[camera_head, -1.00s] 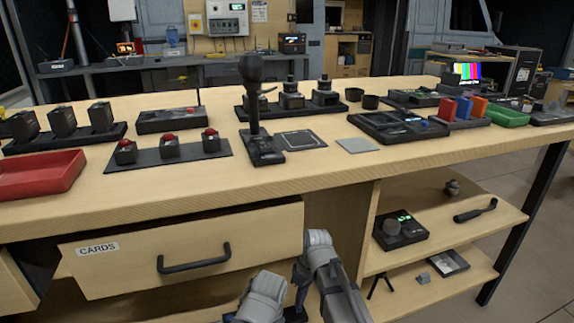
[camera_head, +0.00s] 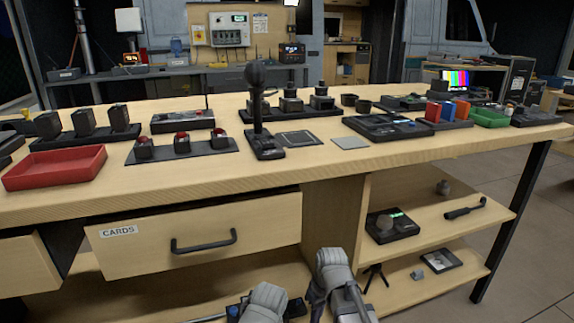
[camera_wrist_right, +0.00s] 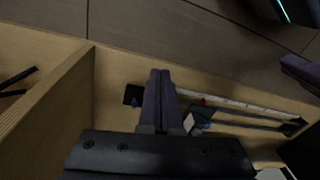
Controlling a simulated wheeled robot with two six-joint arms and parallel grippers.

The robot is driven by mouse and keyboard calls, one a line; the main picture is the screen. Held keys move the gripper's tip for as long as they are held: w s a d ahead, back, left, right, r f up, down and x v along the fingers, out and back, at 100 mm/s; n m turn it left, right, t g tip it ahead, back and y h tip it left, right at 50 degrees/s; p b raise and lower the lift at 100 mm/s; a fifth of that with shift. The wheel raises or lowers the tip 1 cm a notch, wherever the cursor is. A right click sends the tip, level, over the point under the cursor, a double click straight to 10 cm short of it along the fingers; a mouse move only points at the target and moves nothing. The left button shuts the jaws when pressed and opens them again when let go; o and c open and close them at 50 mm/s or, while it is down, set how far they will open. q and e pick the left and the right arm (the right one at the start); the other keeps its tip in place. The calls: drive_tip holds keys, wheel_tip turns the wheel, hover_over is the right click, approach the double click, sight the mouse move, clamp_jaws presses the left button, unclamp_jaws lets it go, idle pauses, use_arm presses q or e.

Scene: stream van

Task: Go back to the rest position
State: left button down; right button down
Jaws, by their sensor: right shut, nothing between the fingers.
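My right gripper (camera_wrist_right: 158,76) is in the right wrist view, its two dark fingers together and empty. They point over a wooden surface on which rods with blue parts (camera_wrist_right: 205,118) lie. In the head view my two grey forearms show at the bottom centre, in front of the workbench (camera_head: 340,190). The fingers are not clear there. A purple-grey piece at the right edge of the right wrist view resembles a finger, but I cannot tell if it is my left gripper.
The CARDS drawer (camera_head: 190,240) juts out slightly at the bench front. Open shelves (camera_head: 430,235) hold a dial box (camera_head: 390,226) at right. A red tray (camera_head: 55,167), a microphone (camera_head: 257,100) and several control boxes stand on the bench top. Bare floor lies to the right (camera_head: 545,255).

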drive_tip(key=s+d+m+h, duration=0.1)
drive_tip(key=s+d+m, duration=0.5)
drive_tip(key=d, duration=0.3)
drive_tip(key=s+a+r+n+h+p, duration=0.1)
drive_tip(key=s+a+r+n+p, duration=0.4)
drive_tip(key=a+r+p, duration=0.5)
wheel_tip(320, 180, up, 37)
drive_tip(key=a+m+p, duration=0.1)
drive_tip(key=p, duration=3.5)
drive_tip(key=shift+s+p, duration=0.35)
drive_tip(key=shift+s, duration=0.05)
drive_tip(key=shift+f, duration=0.15)
